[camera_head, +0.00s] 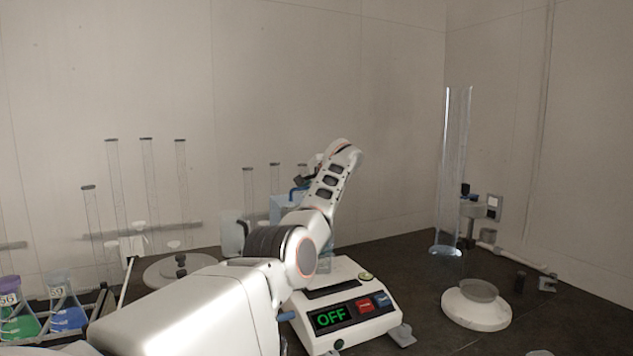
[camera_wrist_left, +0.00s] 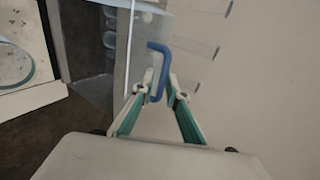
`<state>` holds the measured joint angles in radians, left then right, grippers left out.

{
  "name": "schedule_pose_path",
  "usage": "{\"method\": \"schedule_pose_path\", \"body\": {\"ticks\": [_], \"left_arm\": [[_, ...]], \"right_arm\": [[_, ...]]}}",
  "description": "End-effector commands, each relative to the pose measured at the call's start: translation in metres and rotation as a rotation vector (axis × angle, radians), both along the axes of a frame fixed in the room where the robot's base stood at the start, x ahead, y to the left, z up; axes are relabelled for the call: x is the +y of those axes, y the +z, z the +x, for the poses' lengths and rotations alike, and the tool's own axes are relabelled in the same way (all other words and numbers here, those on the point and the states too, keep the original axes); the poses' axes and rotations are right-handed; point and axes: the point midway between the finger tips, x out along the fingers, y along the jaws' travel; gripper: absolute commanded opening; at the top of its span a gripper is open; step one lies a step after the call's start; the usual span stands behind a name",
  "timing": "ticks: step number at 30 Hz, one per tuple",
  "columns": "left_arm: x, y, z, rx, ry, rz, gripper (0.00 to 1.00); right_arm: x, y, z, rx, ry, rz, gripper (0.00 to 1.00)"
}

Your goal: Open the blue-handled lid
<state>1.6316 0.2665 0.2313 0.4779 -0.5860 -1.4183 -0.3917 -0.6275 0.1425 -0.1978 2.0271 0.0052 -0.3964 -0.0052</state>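The blue handle (camera_head: 298,188) shows near the middle of the head view, partly behind my left arm. In the left wrist view the blue handle (camera_wrist_left: 163,70) is a bent bar on a clear, see-through lid panel (camera_wrist_left: 150,22). My left gripper (camera_wrist_left: 161,80) is at the handle, with its two fingertips on either side of the bar's lower part. The fingers look apart, with a small gap on the right side; firm contact cannot be made out. In the head view my left gripper (camera_head: 308,172) is small and partly hidden by its wrist. My right gripper is not in view.
Flasks (camera_head: 66,312) and tall cylinders (camera_head: 148,190) stand left. A tall clear cylinder (camera_head: 453,180) and a white round device (camera_head: 476,308) stand right. Walls close off the back.

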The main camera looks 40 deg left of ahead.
Motion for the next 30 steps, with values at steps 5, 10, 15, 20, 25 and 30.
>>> {"method": "schedule_pose_path", "body": {"ticks": [5, 10, 15, 20, 25, 30], "left_arm": [[-0.015, 0.007, -0.006, -0.003, -0.002, -0.002, 0.14], [-0.034, 0.018, -0.014, -0.004, -0.002, -0.003, 0.14], [-0.059, 0.033, -0.024, -0.003, -0.003, -0.002, 0.14], [-0.077, 0.043, -0.033, -0.002, -0.002, -0.003, 0.14], [-0.086, 0.048, -0.037, -0.001, -0.001, -0.004, 0.14], [-0.087, 0.049, -0.038, 0.000, 0.000, -0.003, 0.14]], "right_arm": [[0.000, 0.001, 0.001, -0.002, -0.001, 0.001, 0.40], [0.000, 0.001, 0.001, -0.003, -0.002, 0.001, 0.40], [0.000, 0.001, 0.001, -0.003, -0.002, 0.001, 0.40], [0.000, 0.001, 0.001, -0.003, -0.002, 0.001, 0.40], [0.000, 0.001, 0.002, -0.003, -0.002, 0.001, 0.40], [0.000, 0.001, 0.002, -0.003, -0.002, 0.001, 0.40]]}}
